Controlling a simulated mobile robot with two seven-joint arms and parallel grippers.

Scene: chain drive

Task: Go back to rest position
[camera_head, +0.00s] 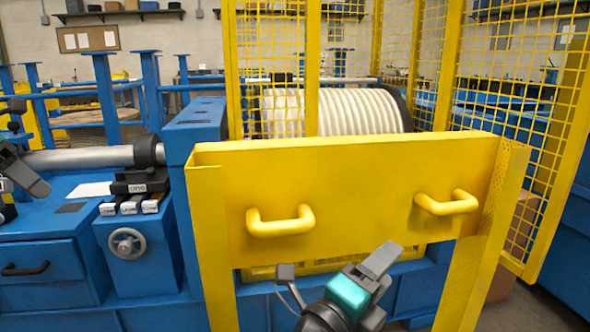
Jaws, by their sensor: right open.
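My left gripper (20,165) is at the far left edge, partly cut off, in front of the blue machine beside the grey shaft. Its fingers are not clear enough to tell whether they are open or shut. My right gripper (372,270), with a teal band behind its grey fingers, is at the bottom centre, in front of the yellow guard panel. It is open, with nothing seen in it. Most of both arms is out of view.
The yellow guard panel (360,180) has two handles, a left one (280,222) and a right one (447,203). Yellow mesh fencing (520,130) rises behind it, around a ribbed white drum (360,110). The blue machine (50,240) with a handwheel (127,243) and a grey shaft (80,159) is at left.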

